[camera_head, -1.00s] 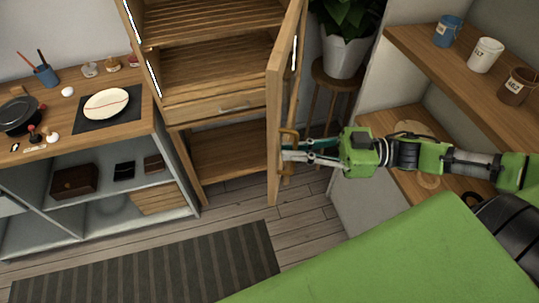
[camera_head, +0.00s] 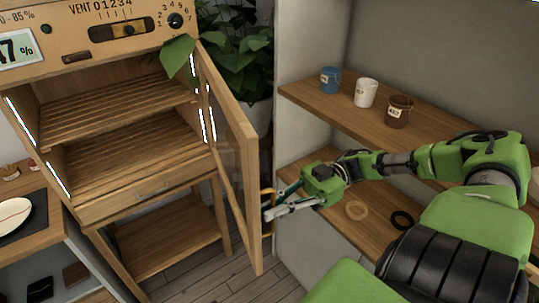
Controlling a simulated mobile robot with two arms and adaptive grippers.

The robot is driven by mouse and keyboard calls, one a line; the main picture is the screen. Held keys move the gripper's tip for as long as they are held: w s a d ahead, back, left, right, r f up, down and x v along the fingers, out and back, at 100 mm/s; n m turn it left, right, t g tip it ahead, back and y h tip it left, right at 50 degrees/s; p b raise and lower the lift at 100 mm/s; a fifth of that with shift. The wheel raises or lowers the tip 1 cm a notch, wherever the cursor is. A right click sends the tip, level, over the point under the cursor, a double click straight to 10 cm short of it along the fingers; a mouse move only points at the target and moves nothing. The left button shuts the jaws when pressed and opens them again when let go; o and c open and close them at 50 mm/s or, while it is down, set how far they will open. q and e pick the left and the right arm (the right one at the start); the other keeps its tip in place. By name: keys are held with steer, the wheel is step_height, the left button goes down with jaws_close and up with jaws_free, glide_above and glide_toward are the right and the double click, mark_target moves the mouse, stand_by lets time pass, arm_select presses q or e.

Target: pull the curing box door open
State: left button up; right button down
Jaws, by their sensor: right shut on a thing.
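The wooden curing box (camera_head: 142,122) stands at the left with slatted shelves inside. Its door (camera_head: 236,160) has a wooden frame with a see-through pane. The door is hinged at the box's right side and stands well open, jutting toward me. My right gripper (camera_head: 270,212) is at the outer side of the door's free edge. It is shut on the door handle (camera_head: 267,194), a yellowish bar partly hidden by the door and fingers. My left gripper is not in view.
A leafy plant (camera_head: 235,55) stands behind the door. Shelves (camera_head: 310,97) at the right hold a blue (camera_head: 330,80), a white (camera_head: 365,92) and a brown (camera_head: 398,110) container. A counter with a plate (camera_head: 12,216) is at the lower left. Some floor shows beneath the door.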

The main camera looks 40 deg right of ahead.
mark_target(273, 190)
steer(key=shift+s+f, duration=0.1)
steer(key=shift+f, duration=0.15)
steer(key=c, duration=2.5)
jaws_free()
steer(key=shift+r, duration=0.1)
steer(key=shift+r, duration=0.15)
step_height(273, 190, up, 9)
steer(key=shift+r, duration=0.1)
steer(key=shift+a+r, duration=0.1)
steer(key=shift+r, duration=0.25)
steer(key=shift+d+f, duration=0.15)
steer(key=shift+d, duration=0.05)
steer(key=shift+a, duration=0.1)
